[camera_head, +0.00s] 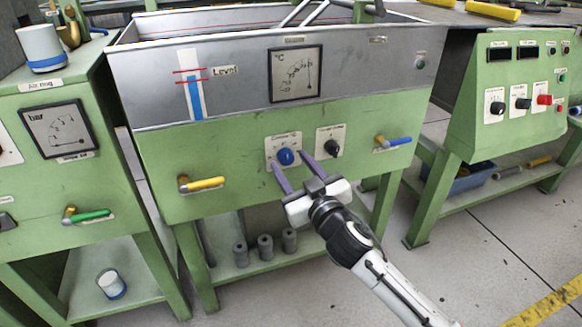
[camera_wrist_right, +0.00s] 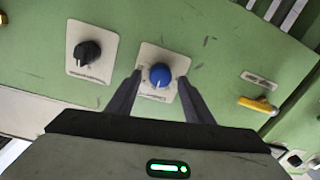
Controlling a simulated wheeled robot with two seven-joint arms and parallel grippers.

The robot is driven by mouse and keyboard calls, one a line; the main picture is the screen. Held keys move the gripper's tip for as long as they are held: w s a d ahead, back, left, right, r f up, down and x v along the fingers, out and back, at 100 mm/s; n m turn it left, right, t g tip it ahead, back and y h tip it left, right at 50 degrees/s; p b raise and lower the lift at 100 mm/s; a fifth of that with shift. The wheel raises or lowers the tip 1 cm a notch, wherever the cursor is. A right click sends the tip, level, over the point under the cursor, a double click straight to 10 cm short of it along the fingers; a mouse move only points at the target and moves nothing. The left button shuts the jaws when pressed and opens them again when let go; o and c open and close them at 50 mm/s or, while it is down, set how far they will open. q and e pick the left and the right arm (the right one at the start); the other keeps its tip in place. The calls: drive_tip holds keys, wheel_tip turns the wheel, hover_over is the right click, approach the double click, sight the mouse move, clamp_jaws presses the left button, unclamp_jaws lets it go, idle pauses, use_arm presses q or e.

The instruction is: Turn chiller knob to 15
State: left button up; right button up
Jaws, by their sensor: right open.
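The blue knob (camera_head: 286,156) sits on a pale label plate on the green front panel of the trough. It also shows in the right wrist view (camera_wrist_right: 160,75), with a light mark at its lower edge. A black knob (camera_head: 332,147) on its own plate sits to its right in the head view, and at left in the wrist view (camera_wrist_right: 88,54). My right gripper (camera_head: 289,169) is open, its two purple-grey fingers pointing at the panel on either side of the blue knob's plate. In the wrist view the blue knob shows between the fingertips; contact cannot be told. My left gripper is out of view.
A yellow-handled valve (camera_head: 202,183) and a blue-handled valve (camera_head: 393,142) stick out from the same panel. A °C gauge (camera_head: 296,73) and a level tube (camera_head: 193,90) are above. A green control box (camera_head: 520,90) stands at right.

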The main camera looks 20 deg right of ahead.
use_arm(q)
drive_tip(key=shift+d, duration=0.1)
use_arm(e)
drive_tip(key=shift+w, duration=0.45)
drive_tip(key=shift+c, duration=0.4)
drive_tip(key=c, duration=1)
use_arm(q)
drive_tip(key=shift+r, duration=0.15)
use_arm(e)
drive_tip(key=shift+o, duration=0.2)
use_arm(q)
drive_tip(key=shift+r, duration=0.1)
use_arm(e)
drive_tip(key=shift+r, duration=0.1)
